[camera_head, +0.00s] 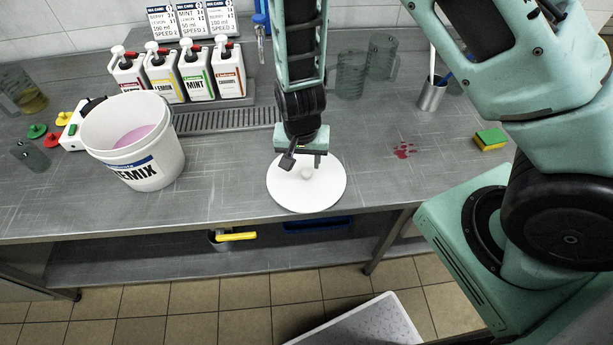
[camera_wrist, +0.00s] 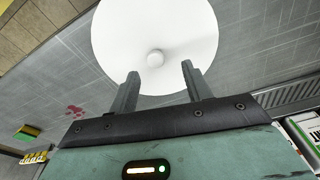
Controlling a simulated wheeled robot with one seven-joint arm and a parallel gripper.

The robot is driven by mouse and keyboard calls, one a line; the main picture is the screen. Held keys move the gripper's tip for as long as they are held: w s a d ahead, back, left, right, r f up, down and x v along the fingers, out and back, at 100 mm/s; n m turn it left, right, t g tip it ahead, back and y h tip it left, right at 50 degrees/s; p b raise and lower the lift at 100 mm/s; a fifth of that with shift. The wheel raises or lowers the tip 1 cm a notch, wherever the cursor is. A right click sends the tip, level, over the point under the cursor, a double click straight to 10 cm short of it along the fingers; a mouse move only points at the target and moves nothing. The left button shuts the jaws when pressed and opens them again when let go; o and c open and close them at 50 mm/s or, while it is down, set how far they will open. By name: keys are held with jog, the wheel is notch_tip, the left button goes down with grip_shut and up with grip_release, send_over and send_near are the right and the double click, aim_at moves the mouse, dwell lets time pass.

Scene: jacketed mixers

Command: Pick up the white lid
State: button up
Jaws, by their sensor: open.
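The white lid (camera_head: 323,191) is a flat round disc with a small knob in its middle. It lies on the steel counter near the front edge. It also shows in the wrist view (camera_wrist: 155,25), with its knob (camera_wrist: 155,58) close to the gap between my fingertips. My gripper (camera_head: 303,160) is open and empty, above the back part of the lid. In the wrist view my two fingers (camera_wrist: 159,72) stand apart, one on each side of the knob's line, slightly short of it. I cannot tell the exact height between the fingertips and the lid.
A white bucket (camera_head: 150,172) with pink contents stands left of the lid. Several bottles (camera_head: 195,75) stand at the back left. Clear jugs (camera_head: 351,75) and a metal cup (camera_head: 431,95) stand behind. A red spill (camera_head: 404,150) and a sponge (camera_head: 489,139) lie to the right.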

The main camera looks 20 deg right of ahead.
aim_at(306, 172)
jog(key=f, duration=0.2)
jog(key=d+f+p, duration=0.1)
jog(key=f, duration=0.1)
jog(key=shift+w+d+f, duration=0.1)
jog(key=shift+w+f, duration=0.15)
jog(key=shift+f, duration=0.35)
grip_shut()
